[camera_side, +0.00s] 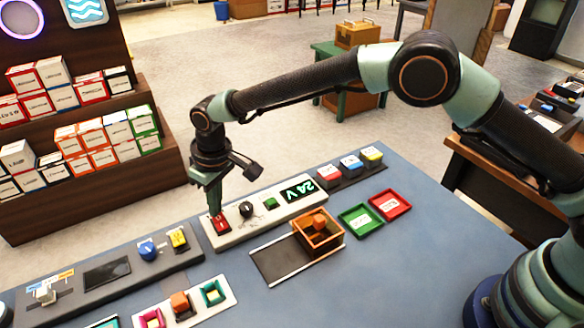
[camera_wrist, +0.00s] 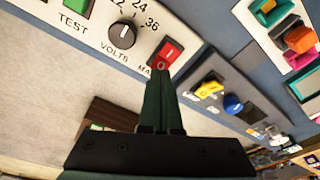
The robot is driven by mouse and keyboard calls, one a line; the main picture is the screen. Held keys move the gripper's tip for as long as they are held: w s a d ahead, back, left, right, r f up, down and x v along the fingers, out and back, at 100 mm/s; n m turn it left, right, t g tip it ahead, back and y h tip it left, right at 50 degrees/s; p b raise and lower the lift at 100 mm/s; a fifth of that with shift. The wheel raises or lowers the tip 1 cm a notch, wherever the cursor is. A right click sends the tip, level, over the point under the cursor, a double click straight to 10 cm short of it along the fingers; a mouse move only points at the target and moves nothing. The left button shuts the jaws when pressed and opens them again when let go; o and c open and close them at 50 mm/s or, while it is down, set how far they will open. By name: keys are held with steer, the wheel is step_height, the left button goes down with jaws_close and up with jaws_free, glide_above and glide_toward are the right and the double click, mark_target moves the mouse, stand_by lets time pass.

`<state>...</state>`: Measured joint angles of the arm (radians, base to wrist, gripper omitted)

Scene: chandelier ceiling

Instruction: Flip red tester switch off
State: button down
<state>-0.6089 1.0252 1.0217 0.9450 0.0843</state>
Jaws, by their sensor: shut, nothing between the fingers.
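The red tester switch (camera_side: 221,226) sits at the left end of the white tester panel (camera_side: 226,239). It also shows in the wrist view (camera_wrist: 170,50) as a red rocker in a dark frame, beside the volts dial. My gripper (camera_side: 214,207) points down over the switch, and its shut, empty fingertips (camera_wrist: 161,72) lie at the switch's near edge. The fingertips hide part of the switch. I cannot tell whether they touch it. The tester display (camera_side: 297,190) is lit and reads 24 V in green.
Next to the switch are the black volts dial (camera_wrist: 123,33) and the green test button (camera_side: 271,203). A dark panel with a blue knob (camera_side: 148,251) and a yellow switch (camera_side: 179,240) stands to the left. A wooden box (camera_side: 318,233) and red and green trays (camera_side: 390,205) lie nearby.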

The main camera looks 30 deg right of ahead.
steer(key=shift+f, duration=0.65)
steer(key=shift+r, duration=3.55)
